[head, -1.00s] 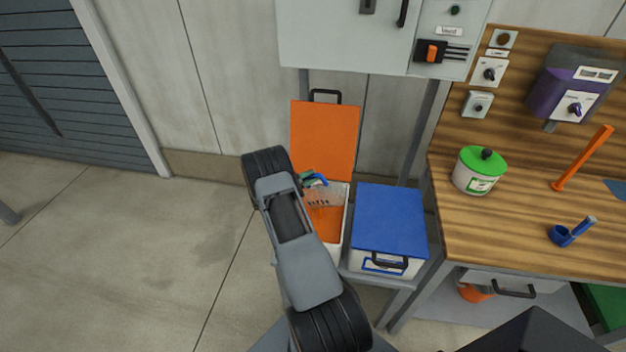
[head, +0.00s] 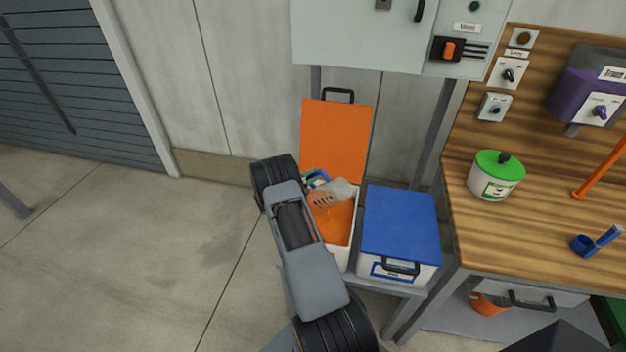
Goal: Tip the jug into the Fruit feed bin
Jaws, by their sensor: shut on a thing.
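A translucent jug (head: 328,196) with dark marks on its side is held tilted over the open white bin (head: 338,258) with the orange lid (head: 336,138). Its pale end points up and to the right. My gripper (head: 316,181) is at the jug's left end and shut on it, mostly hidden behind my arm's wrist. The bin's lid stands raised at the back, and orange shows inside the bin. Its label is not visible, so I cannot read whether it is the Fruit feed bin. I cannot see any contents pouring.
A white bin with a shut blue lid (head: 400,222) stands right of the open bin on the same low shelf. A grey cabinet (head: 350,35) hangs above. The wooden bench (head: 540,225) at right carries a green-lidded pot (head: 496,176) and a blue scoop (head: 592,243). The left floor is clear.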

